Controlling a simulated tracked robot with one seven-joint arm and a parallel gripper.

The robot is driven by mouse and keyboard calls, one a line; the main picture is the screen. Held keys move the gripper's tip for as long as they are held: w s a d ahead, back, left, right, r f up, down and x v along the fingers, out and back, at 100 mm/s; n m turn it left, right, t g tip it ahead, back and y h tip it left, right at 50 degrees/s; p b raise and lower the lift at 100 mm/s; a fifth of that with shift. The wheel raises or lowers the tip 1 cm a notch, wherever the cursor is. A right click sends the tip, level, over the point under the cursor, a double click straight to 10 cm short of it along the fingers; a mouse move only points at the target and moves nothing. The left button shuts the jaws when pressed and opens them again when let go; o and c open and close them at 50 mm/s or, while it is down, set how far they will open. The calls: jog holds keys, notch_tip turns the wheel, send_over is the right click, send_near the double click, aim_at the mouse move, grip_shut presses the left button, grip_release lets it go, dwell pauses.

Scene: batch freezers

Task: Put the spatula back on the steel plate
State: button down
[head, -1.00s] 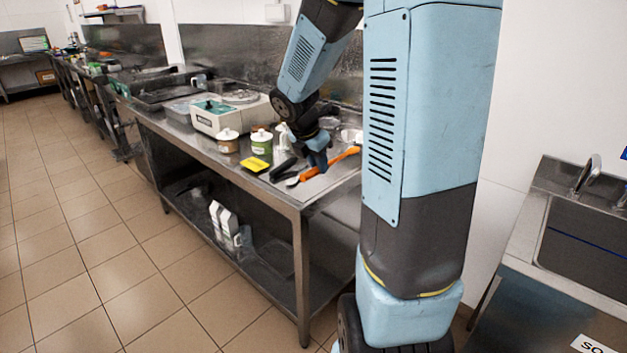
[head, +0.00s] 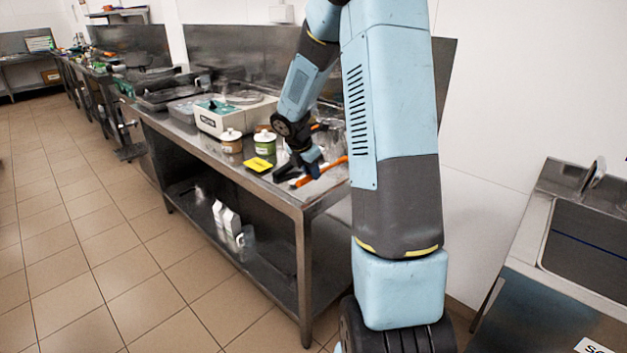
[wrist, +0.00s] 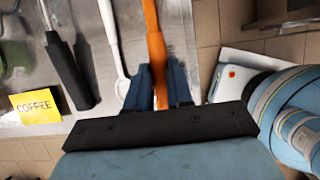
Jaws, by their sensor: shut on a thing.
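The orange spatula (wrist: 153,35) runs up the middle of the wrist view; its far end is out of that view. My gripper (wrist: 158,85) is shut on its orange handle. In the head view the orange spatula (head: 336,163) shows on both sides of my gripper (head: 311,166), low over the near end of the steel worktop. I cannot tell whether it touches the surface. A pale grey metal surface (wrist: 92,40) lies under the tools in the wrist view; I cannot tell if this is a separate steel plate.
A white spoon (wrist: 110,30) and a black-handled tool (wrist: 68,72) lie left of the spatula. A yellow COFFEE card (wrist: 36,107) is further left. Lidded jars (head: 264,142) and a white machine (head: 222,116) stand along the worktop (head: 215,158). A sink (head: 590,235) is at right.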

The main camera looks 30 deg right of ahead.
aim_at(311, 179)
jog(key=shift+w+f, duration=0.25)
jog(key=shift+f, duration=0.1)
notch_tip(311, 179, down, 3)
jog(key=shift+r, duration=0.1)
jog(key=c, duration=1)
grip_release()
